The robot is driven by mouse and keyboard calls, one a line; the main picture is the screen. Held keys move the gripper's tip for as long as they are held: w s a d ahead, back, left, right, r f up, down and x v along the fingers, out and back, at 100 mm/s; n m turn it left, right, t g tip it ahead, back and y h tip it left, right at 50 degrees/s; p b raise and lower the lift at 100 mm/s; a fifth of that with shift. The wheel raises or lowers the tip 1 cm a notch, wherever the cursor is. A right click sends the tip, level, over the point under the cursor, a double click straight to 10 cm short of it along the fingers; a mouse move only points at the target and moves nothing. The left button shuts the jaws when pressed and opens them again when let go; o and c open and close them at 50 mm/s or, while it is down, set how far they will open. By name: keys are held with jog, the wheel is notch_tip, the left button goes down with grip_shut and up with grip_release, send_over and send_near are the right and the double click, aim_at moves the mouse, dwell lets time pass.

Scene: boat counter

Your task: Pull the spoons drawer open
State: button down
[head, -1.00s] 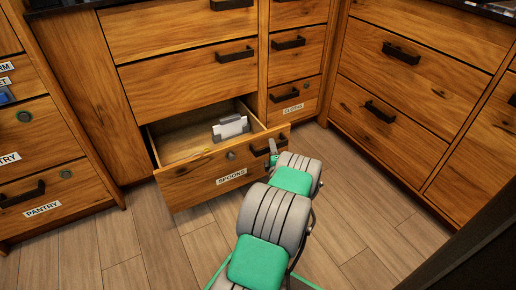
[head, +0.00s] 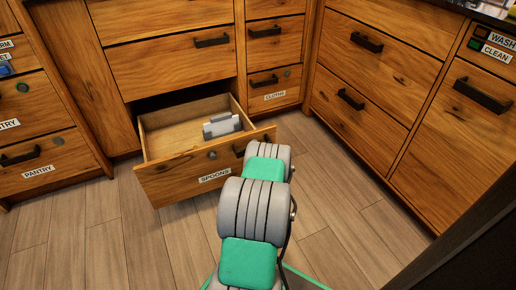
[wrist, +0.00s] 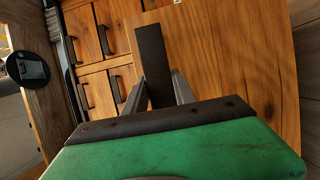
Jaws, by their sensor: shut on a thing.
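The spoons drawer (head: 165,182) is a wooden bottom drawer with a white SPOONS label (head: 214,175), and it stands well pulled out from its cabinet. A grey and white object (head: 222,126) lies inside it. Its dark handle (head: 238,150) is partly hidden by my arm in the head view. In the wrist view the dark handle bar (wrist: 150,55) runs between the grey fingers of my gripper (wrist: 162,88), which is shut on it. The fingertips are hidden in the head view.
The cloths drawer (head: 285,88) to the right is shut, as are the pantry drawers (head: 60,160) at left. A cabinet run (head: 375,100) stands along the right. Wooden floor (head: 110,240) is clear in front of the drawer. A dark edge (head: 470,240) fills the lower right.

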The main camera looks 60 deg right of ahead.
jog(key=shift+s+a, duration=0.15)
jog(key=shift+s, duration=0.35)
jog(key=c, duration=1.3)
grip_release()
jog(key=shift+o, duration=1.4)
jog(key=shift+w, duration=0.2)
jog(key=shift+a, duration=0.1)
jog(key=v, duration=0.7)
jog(key=shift+s+a, duration=0.25)
jog(key=shift+a, duration=0.05)
